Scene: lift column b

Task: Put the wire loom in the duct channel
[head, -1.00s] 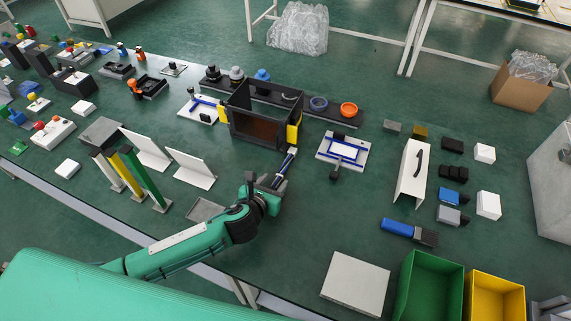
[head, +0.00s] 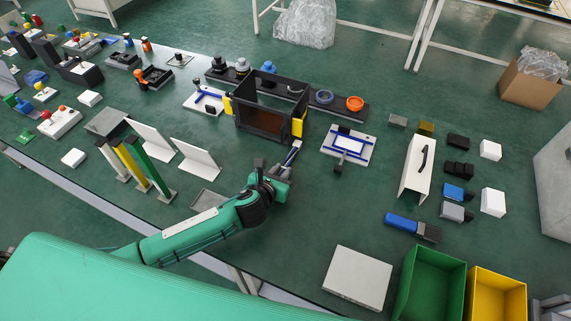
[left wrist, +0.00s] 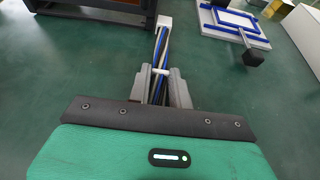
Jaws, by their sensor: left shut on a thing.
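The wire loom is a narrow bundle of blue, dark and cream strands with a white end piece. In the left wrist view the loom (left wrist: 162,45) stands between the grey fingers of my left gripper (left wrist: 160,86), which is shut on it and points it away from the camera. In the head view the loom (head: 293,152) extends from my left gripper (head: 273,168) towards the black open frame. A long white folded piece with a black handle-like strip (head: 417,168) lies to the right; I cannot tell whether it is the duct channel. My right gripper is out of view.
The black frame with yellow sides (head: 268,108) stands just beyond the loom. A white plate with a blue outline (head: 348,146) lies to its right. Green (head: 432,285) and yellow (head: 497,292) bins stand at the front right. Bare tabletop lies between the gripper and the white panel (head: 357,278).

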